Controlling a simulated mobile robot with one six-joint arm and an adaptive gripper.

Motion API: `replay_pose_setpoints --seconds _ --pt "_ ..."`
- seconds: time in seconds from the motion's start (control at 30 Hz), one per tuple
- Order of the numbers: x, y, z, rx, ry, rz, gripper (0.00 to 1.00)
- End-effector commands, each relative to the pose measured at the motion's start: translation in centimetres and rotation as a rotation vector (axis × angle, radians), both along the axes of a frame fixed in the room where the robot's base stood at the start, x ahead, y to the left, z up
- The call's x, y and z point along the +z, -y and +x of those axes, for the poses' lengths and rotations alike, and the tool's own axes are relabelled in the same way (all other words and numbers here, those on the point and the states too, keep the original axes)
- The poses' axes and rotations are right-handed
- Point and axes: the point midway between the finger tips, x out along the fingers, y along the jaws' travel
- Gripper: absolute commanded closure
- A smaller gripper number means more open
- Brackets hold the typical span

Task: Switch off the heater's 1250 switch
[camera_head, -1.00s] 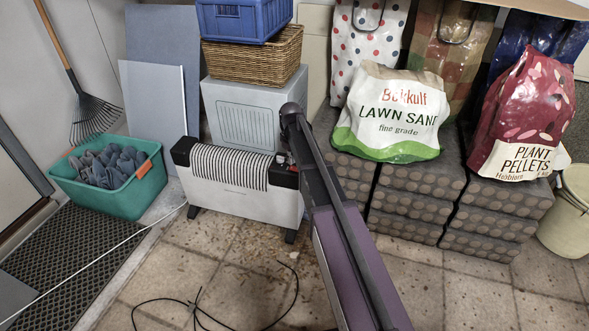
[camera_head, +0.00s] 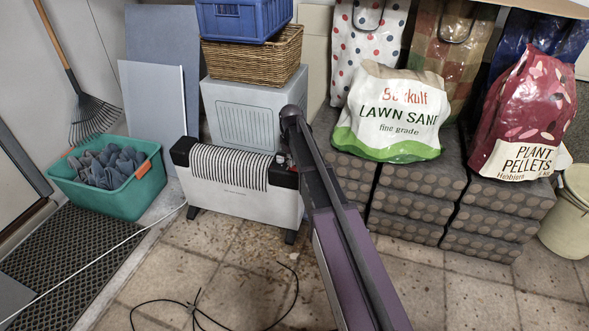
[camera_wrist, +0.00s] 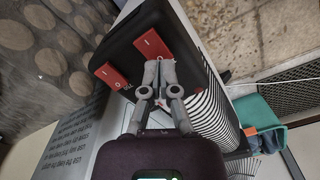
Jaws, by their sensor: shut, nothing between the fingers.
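The white heater (camera_head: 245,203) with black ends and a striped top grille stands on the tiled floor. In the wrist view its black end panel (camera_wrist: 135,27) carries two red rocker switches, one on the left (camera_wrist: 110,76) and one on the right (camera_wrist: 152,44). Both show I and O marks. I cannot read which is 1250. My gripper (camera_wrist: 158,66) is shut and empty, its fingertips at the lower end of the right switch; whether they touch it I cannot tell. In the head view my arm mostly hides the gripper and the switches.
A grey box (camera_head: 240,112) with a wicker basket (camera_head: 255,55) stands behind the heater. Dark stacked blocks (camera_head: 420,178) bearing a lawn sand bag (camera_head: 392,112) are close on the right. A green crate (camera_head: 125,198) is at left. A black cable (camera_head: 245,328) lies on the floor.

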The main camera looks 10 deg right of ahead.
Motion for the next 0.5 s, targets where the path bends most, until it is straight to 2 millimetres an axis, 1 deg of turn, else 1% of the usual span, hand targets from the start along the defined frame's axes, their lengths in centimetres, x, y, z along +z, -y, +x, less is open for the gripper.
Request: replay_pose_setpoints --seconds 0.5 --pt "-0.61 0.0 0.0 0.0 0.0 0.0 1.0"
